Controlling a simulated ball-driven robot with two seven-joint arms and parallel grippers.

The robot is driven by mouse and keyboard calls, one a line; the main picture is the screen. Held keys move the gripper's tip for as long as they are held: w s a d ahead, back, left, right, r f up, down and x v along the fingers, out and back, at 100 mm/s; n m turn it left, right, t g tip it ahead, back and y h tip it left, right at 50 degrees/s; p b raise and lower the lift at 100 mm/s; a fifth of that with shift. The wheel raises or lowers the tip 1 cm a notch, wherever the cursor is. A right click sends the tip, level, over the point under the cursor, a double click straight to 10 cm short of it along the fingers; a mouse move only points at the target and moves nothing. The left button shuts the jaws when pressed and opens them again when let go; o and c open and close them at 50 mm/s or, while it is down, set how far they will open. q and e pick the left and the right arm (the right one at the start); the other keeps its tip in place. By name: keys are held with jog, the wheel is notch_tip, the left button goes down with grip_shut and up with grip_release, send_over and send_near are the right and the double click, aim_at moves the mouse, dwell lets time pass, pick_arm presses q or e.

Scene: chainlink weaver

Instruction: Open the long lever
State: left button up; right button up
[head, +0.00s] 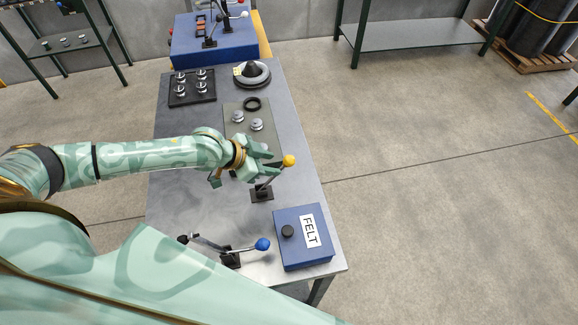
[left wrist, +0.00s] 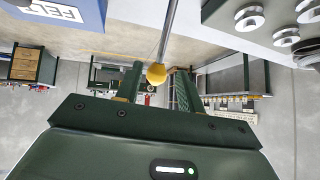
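A lever with a yellow ball knob (head: 289,160) rises at a tilt from a black base (head: 262,193) on the grey table. A second lever with a blue ball knob (head: 262,244) lies low over its base nearer to me. I cannot tell for sure which is called the long lever. My left gripper (head: 272,161) is open at the yellow-knobbed lever. In the left wrist view the yellow knob (left wrist: 156,74) shows between the two spread fingers (left wrist: 159,83), with a gap at each side. My right gripper is not in view.
A blue box labelled FELT (head: 290,255) stands at the table's near right corner. Beyond my left gripper are a grey plate (head: 240,147) with metal knobs, a black tray (head: 180,99) and a dark cone-shaped thing (head: 252,72).

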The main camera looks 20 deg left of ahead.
aim_at(283, 166)
pick_arm(q)
jog(key=b+x, duration=0.1)
jog(key=x, duration=0.7)
jog(key=shift+w+d, duration=0.1)
jog(key=shift+w, duration=0.05)
grip_shut()
